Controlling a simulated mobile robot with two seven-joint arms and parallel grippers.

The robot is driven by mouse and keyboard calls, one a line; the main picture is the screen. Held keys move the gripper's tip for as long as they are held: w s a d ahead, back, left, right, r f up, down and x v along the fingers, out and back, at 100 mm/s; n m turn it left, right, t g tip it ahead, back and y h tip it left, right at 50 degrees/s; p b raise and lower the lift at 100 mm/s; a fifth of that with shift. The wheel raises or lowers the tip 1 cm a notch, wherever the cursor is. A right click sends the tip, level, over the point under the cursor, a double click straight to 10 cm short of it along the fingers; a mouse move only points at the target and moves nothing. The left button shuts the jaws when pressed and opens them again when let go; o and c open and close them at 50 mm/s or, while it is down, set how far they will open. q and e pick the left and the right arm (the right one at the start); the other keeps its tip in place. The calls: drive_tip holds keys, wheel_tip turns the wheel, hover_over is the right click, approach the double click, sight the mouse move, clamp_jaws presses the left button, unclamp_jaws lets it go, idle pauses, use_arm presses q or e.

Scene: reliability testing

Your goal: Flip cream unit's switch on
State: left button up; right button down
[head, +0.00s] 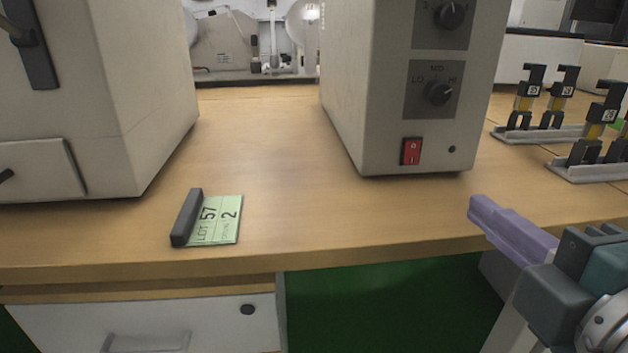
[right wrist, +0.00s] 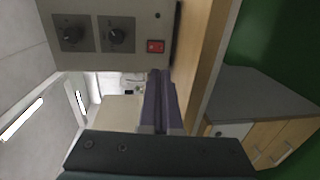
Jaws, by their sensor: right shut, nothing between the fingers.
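The cream unit (head: 345,110) stands on the wooden bench in the middle of the head view. Its front has two dark dial panels and, low down, a red rocker switch (head: 411,151). The switch also shows in the right wrist view (right wrist: 155,46), on the face of the unit (right wrist: 115,10). My right gripper (head: 474,207) has purple fingers shut with nothing between them. It is in front of the bench edge, lower and to the right of the switch, apart from it. In the right wrist view its fingertips (right wrist: 159,74) point toward the switch area. My left gripper is out of view.
A larger cream cabinet (head: 150,90) stands on the left. A green card (head: 222,220) marked LOT 57 in a dark holder lies near the front edge. Racks with black and yellow parts (head: 540,133) stand at the right. The bench (head: 290,190) between is clear.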

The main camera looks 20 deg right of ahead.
drive_tip(key=shift+f, duration=0.15)
approach(413, 164)
drive_tip(key=x, duration=0.6)
drive_tip(key=shift+w+d+b, duration=0.1)
drive_tip(key=shift+w+b, duration=0.25)
drive_tip(key=shift+w, duration=0.1)
drive_tip(key=f+b, duration=0.1)
drive_tip(key=b, duration=0.3)
drive_tip(key=shift+w+t, duration=0.15)
drive_tip(key=shift+t, duration=0.25)
drive_tip(key=shift+r, duration=0.3)
